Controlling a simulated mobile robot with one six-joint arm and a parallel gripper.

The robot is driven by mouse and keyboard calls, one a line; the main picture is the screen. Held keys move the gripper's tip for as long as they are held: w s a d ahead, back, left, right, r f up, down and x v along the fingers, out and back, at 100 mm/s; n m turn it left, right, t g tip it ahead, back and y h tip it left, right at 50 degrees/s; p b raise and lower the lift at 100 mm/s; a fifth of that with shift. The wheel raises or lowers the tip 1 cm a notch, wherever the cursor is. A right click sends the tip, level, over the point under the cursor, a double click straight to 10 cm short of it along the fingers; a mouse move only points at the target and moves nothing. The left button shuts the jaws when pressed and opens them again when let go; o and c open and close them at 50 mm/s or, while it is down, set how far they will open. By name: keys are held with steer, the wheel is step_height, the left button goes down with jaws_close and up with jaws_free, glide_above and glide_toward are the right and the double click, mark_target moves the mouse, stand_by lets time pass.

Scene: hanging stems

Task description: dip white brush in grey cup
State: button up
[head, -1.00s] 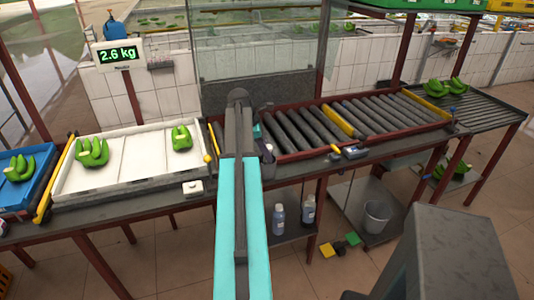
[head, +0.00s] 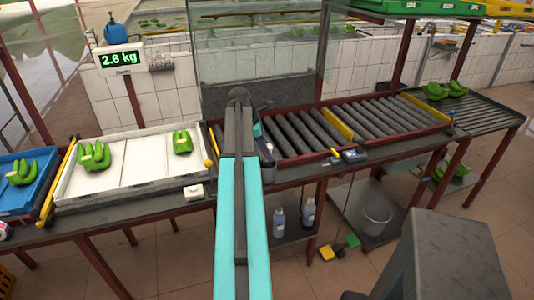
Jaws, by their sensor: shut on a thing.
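My turquoise and dark grey arm reaches up the middle of the head view to the workbench. It hides my gripper's jaws and whatever they hold, so I cannot see the white brush. A small dark shape, perhaps part of my wrist, shows just right of the arm at the left end of the rollers. Below it a grey, cup-like thing (head: 268,174) peeps out at the bench's front edge, partly covered. I cannot tell whether the brush touches or enters it.
A white tray (head: 125,189) with green banana bunches lies left of my arm, beside a blue crate (head: 28,208). A roller conveyor (head: 345,124) runs to the right. A scale display (head: 119,59) reads 2.6 kg. Bottles and a bucket (head: 376,217) stand on low shelves.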

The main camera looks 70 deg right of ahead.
steer(key=shift+r+p, duration=3.15)
steer(key=shift+r, duration=1.15)
